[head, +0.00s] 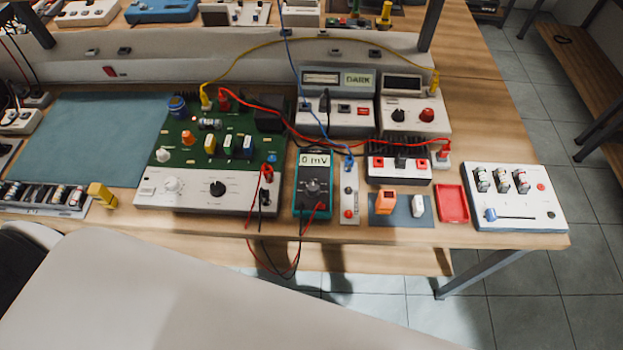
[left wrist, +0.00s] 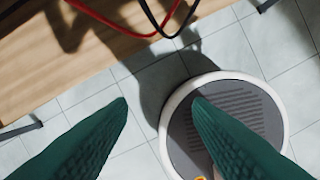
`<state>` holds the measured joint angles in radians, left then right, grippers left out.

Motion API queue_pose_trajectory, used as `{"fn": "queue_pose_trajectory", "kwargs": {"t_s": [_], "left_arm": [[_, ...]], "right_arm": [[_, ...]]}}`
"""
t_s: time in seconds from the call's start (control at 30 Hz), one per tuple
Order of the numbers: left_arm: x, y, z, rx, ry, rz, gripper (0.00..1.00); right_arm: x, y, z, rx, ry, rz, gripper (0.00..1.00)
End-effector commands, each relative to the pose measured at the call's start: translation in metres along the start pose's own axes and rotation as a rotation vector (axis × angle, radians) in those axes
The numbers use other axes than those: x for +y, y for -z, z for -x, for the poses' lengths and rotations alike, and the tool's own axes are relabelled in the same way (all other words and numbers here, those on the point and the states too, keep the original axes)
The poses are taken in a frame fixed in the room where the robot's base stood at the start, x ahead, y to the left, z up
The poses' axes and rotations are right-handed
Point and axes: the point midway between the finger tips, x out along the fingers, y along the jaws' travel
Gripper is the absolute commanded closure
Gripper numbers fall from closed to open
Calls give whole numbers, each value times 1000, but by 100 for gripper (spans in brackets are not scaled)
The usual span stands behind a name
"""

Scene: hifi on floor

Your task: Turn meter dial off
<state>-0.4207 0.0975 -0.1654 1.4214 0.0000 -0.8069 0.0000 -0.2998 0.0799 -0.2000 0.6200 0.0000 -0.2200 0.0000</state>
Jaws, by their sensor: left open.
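The teal meter (head: 299,201) lies on the wooden bench near its front edge in the head view. Its display (head: 314,160) reads 0 mV. Its dark round dial (head: 313,187) sits in the middle of its face; the exact pointer position is too small to read. My left gripper (left wrist: 160,100) shows only in the left wrist view, with two green fingers spread apart and nothing between them. It is over the floor by the bench edge, apart from the meter, which is not in that view. My right gripper is in neither view.
Red and black leads (left wrist: 150,20) hang at the bench edge. A green circuit board unit (head: 215,160) stands left of the meter, and a narrow switch strip (head: 348,190) stands close on its right. A red lead crosses the meter's lower part. Blue and yellow cables arch behind.

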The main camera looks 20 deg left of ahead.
Motion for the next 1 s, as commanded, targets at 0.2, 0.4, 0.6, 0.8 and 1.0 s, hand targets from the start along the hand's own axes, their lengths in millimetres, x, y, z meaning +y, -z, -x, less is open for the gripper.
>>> {"fn": "queue_pose_trajectory", "kwargs": {"t_s": [0.2,0.4,0.6,0.8,1.0], "left_arm": [[4,-58,95,-56,-6,10,54],[7,-78,168,-84,-11,15,54],[10,-84,224,-114,-19,14,54],[26,-139,274,-332,-136,-113,54],[39,-208,297,-581,-305,-298,54]], "right_arm": [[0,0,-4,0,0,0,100],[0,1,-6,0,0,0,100],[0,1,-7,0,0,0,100],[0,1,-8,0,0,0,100],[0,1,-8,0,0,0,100]]}}
